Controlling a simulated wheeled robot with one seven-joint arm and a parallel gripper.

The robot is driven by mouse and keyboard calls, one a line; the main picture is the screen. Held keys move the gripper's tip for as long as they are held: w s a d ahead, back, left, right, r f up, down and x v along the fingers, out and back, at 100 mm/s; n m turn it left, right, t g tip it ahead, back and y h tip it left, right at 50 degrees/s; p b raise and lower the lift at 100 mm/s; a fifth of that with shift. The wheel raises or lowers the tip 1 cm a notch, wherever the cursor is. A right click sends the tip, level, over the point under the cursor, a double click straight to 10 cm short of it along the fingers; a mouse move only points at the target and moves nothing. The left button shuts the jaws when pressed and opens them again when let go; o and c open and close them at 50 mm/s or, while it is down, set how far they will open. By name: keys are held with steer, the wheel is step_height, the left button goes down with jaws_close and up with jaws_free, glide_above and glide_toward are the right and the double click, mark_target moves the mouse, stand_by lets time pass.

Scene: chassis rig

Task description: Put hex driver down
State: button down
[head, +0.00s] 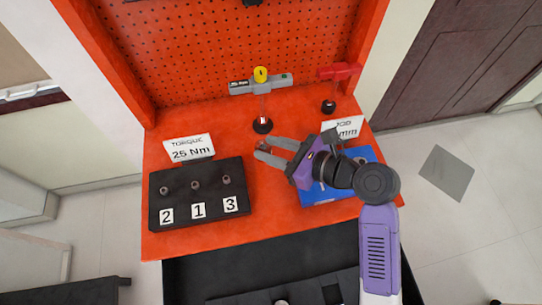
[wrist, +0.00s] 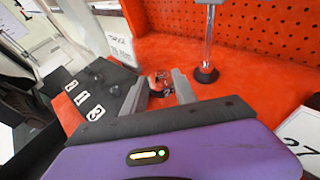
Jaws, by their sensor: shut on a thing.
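My gripper (head: 264,148) reaches in from the right, low over the orange bench. Its two grey fingers are shut on a small reddish and dark thing (wrist: 158,82) at the fingertips. Only a little of this thing shows, so I cannot tell whether it is the hex driver or whether it touches the bench. A T-shaped tool with a grey crossbar and yellow top (head: 261,76) stands upright on a round black base (head: 262,126), just beyond the fingertips. A red T-handled tool (head: 339,71) stands on another black base (head: 329,107) at the back right.
A black block (head: 180,189) with several small studs and labels 2, 1, 3 lies on the left. A "TORQUE 25 Nm" sign (head: 189,148) stands behind it. A second sign (head: 345,128) and a blue item (head: 315,195) lie right, partly behind my arm. A perforated orange panel (head: 200,60) closes the back.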

steer(key=shift+f+b, duration=0.3)
steer(key=shift+f, duration=1.85)
steer(key=c, duration=1)
jaws_free()
steer(key=shift+f, duration=0.15)
steer(key=shift+o, duration=0.2)
steer(key=shift+s+d+r, duration=0.1)
steer(key=shift+r, duration=0.15)
steer(key=v, duration=1.1)
steer(key=shift+s+d+r, duration=0.1)
steer(key=shift+s+d, duration=0.1)
steer(key=shift+d, duration=0.1)
